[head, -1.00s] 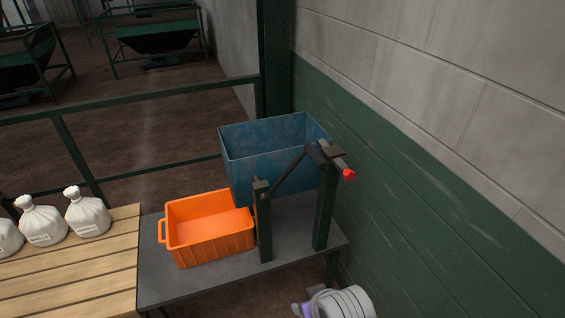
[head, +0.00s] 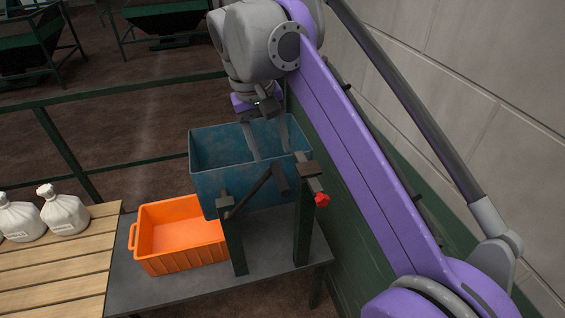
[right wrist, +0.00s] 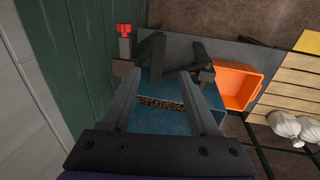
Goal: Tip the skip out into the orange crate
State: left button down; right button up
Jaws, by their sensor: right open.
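The blue skip (head: 240,181) hangs upright between two dark green posts on a grey table. In the right wrist view the skip (right wrist: 158,127) shows brown granular material (right wrist: 160,103) inside. The orange crate (head: 182,236) stands on the table to the left of the skip and looks empty; it also shows in the right wrist view (right wrist: 239,88). My right gripper (head: 269,155) is open, its two long fingers pointing down over the skip's opening. Whether the fingers touch the skip I cannot tell. My left gripper is out of view.
A red-tipped pin (head: 321,199) sticks out at the top of the right post (head: 304,225). White bags (head: 64,213) stand on a slatted wooden surface (head: 60,262) at left. A green and grey wall closes off the right side. A green rail runs behind.

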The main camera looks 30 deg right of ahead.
aim_at(281, 178)
jog(key=f, duration=0.2)
jog(key=d+f+b, duration=0.1)
jog(key=f, duration=0.2)
jog(key=d+f, duration=0.1)
jog(key=f, duration=0.1)
jog(key=shift+s+f, duration=0.1)
jog(key=shift+f, duration=0.3)
jog(key=shift+f+b, duration=0.3)
jog(key=shift+f, duration=0.45)
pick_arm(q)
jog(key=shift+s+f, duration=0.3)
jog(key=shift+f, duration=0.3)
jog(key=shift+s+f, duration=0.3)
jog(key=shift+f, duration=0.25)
pick_arm(e)
jog(key=shift+c, duration=0.2)
grip_shut()
